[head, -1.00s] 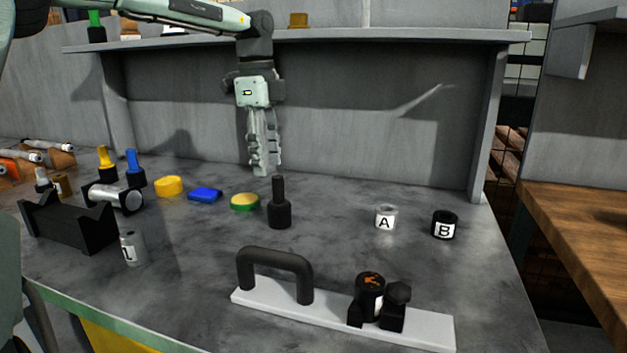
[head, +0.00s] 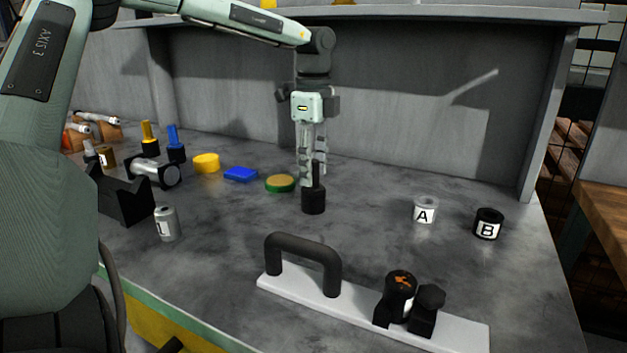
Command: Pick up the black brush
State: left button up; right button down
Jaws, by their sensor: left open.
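The black brush (head: 313,201) stands upright on the grey bench, with a wide round base and a thin handle pointing up. My left gripper (head: 313,180) points straight down over it, fingers open. The fingertips are level with the brush handle, one on its left and one at its right or behind. The near finger partly hides the handle. I cannot tell whether a finger touches it. My right gripper is not in view.
A green-and-yellow round piece (head: 280,183) and a blue block (head: 240,174) lie left of the brush. Cups A (head: 425,211) and B (head: 488,224) stand to the right. A white plate with a black handle (head: 303,258) lies in front. A shelf (head: 430,14) runs above.

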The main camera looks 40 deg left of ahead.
pick_arm(q)
grip_shut()
